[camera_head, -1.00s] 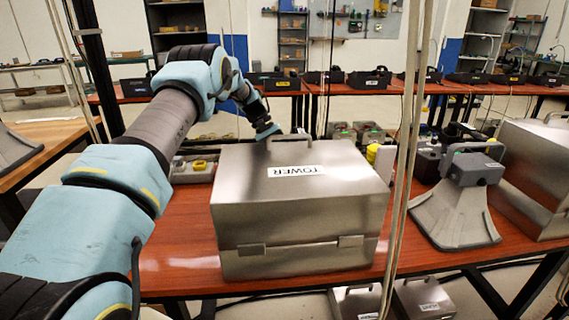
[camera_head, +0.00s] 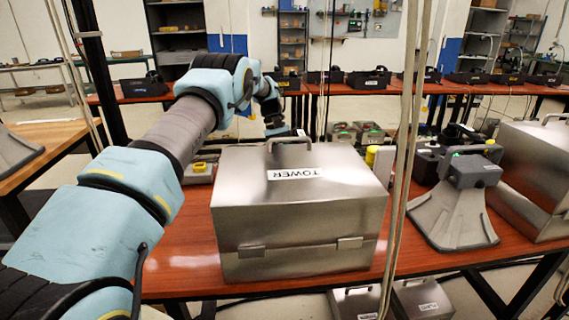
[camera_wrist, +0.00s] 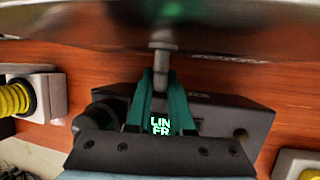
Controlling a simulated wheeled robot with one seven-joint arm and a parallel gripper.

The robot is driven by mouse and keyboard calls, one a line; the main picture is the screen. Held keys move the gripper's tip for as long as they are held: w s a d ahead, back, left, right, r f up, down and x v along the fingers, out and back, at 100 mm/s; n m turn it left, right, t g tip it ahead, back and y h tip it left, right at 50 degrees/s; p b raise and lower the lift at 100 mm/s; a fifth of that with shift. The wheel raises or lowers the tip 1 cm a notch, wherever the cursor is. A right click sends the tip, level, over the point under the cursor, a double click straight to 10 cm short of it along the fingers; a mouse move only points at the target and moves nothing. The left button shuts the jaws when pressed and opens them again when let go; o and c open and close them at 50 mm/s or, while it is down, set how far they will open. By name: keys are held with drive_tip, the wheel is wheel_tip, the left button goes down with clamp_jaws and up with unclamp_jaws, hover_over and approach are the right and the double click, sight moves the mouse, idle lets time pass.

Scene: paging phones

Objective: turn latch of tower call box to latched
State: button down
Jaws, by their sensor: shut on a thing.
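The tower call box (camera_head: 300,225) is a brushed-metal case on the red-brown table, with a TOWER label and a top handle. Its lid looks down. In the wrist view its metal side (camera_wrist: 235,30) is blurred across the top. A grey stem with a wider collar, apparently the latch (camera_wrist: 162,45), sticks out from that side. My gripper (camera_wrist: 161,80) has its teal fingers shut on the stem's end. In the head view my gripper is at the far side of the box, its fingertips mostly hidden. The latch is hidden there, and I cannot tell its turn position.
A dark box with a lit display (camera_wrist: 160,125) lies under my gripper in the wrist view. A grey horn-shaped phone (camera_head: 455,210) stands to the right. Cables (camera_head: 402,150) hang in front of the case's right side.

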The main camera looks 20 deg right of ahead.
drive_tip(key=shift+d+t+y+p, duration=0.1)
drive_tip(key=shift+t+y+p, duration=0.25)
drive_tip(key=shift+y, duration=0.65)
drive_tip(key=shift+n, duration=0.3)
drive_tip(key=c, duration=0.8)
unclamp_jaws()
